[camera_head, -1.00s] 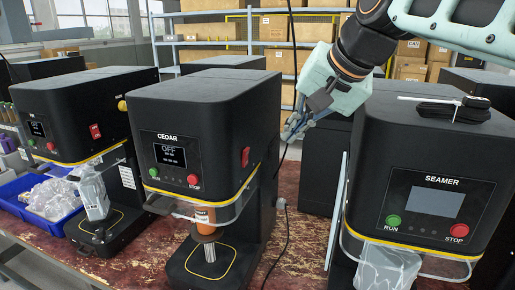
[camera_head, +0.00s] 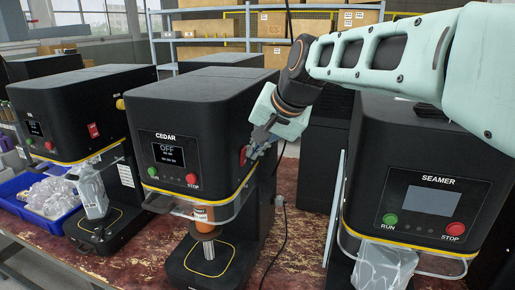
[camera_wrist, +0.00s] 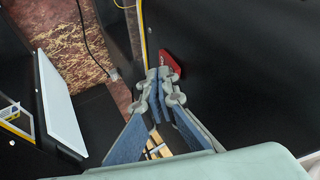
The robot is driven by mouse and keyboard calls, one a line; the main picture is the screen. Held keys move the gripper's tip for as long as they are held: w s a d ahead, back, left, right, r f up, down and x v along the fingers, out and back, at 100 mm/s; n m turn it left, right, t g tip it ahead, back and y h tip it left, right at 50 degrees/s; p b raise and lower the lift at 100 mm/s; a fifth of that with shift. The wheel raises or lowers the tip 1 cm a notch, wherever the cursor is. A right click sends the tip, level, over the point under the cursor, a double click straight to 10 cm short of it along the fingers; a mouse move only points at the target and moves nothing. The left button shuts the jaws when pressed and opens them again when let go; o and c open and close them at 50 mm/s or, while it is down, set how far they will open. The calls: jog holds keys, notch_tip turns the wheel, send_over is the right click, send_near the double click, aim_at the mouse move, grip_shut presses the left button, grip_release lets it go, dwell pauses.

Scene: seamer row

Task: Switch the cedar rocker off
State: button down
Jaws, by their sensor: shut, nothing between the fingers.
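The CEDAR machine (camera_head: 200,110) is a black seamer in the middle of the head view. Its screen (camera_head: 168,154) reads OFF, with a green button (camera_head: 153,172) and a red STOP button (camera_head: 192,179) below. The red rocker (camera_head: 243,155) is on its right side, mostly hidden by my gripper in the head view. In the wrist view the red rocker (camera_wrist: 169,65) shows just beyond my fingertips, a little to the right. My gripper (camera_head: 256,150) is shut and empty, its tips close to the rocker. I cannot tell whether they touch it.
A cable (camera_head: 283,225) lies on the worn red table (camera_head: 300,200).

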dwell(0.3)
jog(key=shift+w+a+r+h+p, duration=0.2)
jog(key=shift+a+h+p, duration=0.2)
jog(key=shift+p, duration=0.6)
jog(key=shift+r, duration=0.1)
jog(key=shift+r+p, duration=0.65)
jog(key=shift+r, duration=0.05)
